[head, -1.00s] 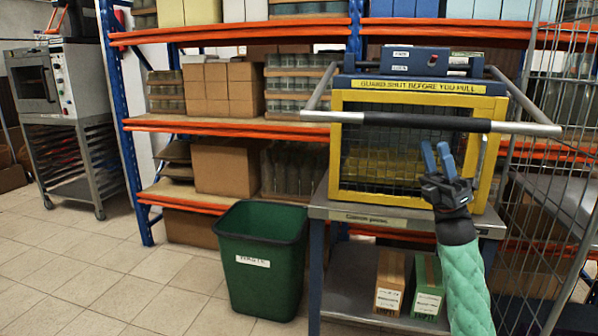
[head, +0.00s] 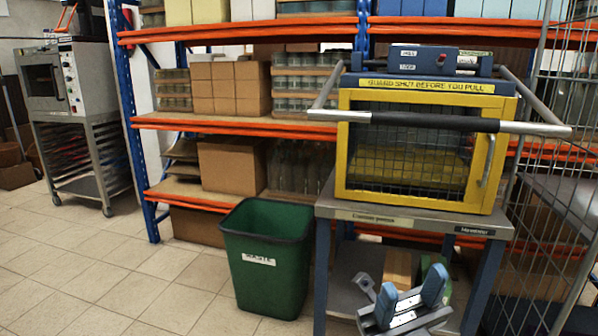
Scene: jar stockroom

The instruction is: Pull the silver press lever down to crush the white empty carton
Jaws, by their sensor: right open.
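The press (head: 440,84) stands on a grey metal stand. Its silver lever (head: 340,115) is a crossbar with a black grip, running level across the upper front and joined to side arms that rise behind it. The yellow-framed mesh guard (head: 345,160) looks shut below a sign. I cannot make out a white carton behind the mesh; only yellowish surfaces show there. My right gripper (head: 412,284) is open and empty, low in front of the stand's lower shelf, well below the lever and apart from it. My left gripper is out of view.
A green waste bin (head: 262,262) stands on the floor left of the stand. Small brown (head: 397,265) and green boxes sit on the lower shelf behind my right gripper. A wire cage (head: 570,130) is close on the right. Shelving (head: 235,125) stands behind; floor at left is clear.

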